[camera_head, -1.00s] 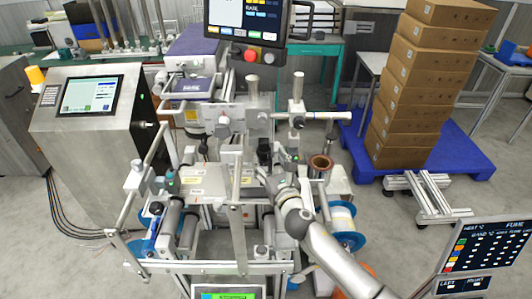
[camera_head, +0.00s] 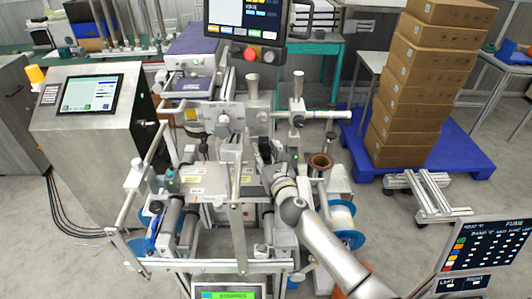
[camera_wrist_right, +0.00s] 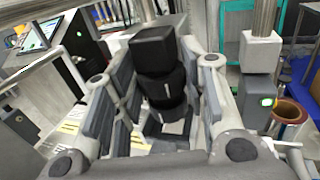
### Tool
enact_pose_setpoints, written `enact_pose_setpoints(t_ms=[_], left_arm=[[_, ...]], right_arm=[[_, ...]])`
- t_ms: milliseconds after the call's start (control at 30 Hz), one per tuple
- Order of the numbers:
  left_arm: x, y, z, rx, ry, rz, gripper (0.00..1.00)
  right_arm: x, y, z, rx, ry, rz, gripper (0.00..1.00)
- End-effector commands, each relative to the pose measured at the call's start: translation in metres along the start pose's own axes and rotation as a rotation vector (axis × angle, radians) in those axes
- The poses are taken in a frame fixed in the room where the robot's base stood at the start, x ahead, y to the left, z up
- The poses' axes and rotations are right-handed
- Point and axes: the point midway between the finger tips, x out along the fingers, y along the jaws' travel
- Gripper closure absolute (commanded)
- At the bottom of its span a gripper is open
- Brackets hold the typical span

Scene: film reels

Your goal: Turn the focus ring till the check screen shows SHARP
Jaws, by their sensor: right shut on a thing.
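My right gripper (camera_head: 266,162) reaches in from the lower right to the middle of the machine. In the right wrist view, its fingers (camera_wrist_right: 158,100) stand on both sides of a dark, stacked lens-like part. The round black focus ring (camera_wrist_right: 166,92), with a short pale mark, sits below a blocky black top (camera_wrist_right: 155,48). The gripper is shut on the ring; the exact contact is hard to see. Several screens show: one at the top (camera_head: 246,18), one on the left cabinet (camera_head: 90,94) and a green one at the bottom (camera_head: 228,294). I cannot read SHARP on any. My left gripper is not in view.
A post with a horizontal bar (camera_head: 318,115) and a copper-coloured cylinder (camera_head: 321,161) stand right of the gripper. Metal rollers and frame bars (camera_head: 232,215) crowd the left and front. Stacked cardboard boxes (camera_head: 415,95) stand on a blue pallet (camera_head: 468,155) at the right.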

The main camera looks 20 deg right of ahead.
Motion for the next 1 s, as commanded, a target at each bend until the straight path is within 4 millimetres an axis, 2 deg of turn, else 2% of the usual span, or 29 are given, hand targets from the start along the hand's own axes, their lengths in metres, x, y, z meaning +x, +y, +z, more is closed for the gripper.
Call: enact_pose_setpoints(t_ms=[233,700,1000], left_arm=[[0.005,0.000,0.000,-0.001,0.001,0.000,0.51],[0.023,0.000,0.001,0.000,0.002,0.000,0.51],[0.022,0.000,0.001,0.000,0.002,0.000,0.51]], right_arm=[[0.000,0.003,-0.002,0.002,0.001,-0.046,0.85],[0.002,0.008,-0.002,0.000,0.001,-0.337,0.85],[0.001,0.008,-0.001,0.000,0.001,-0.355,0.85]])
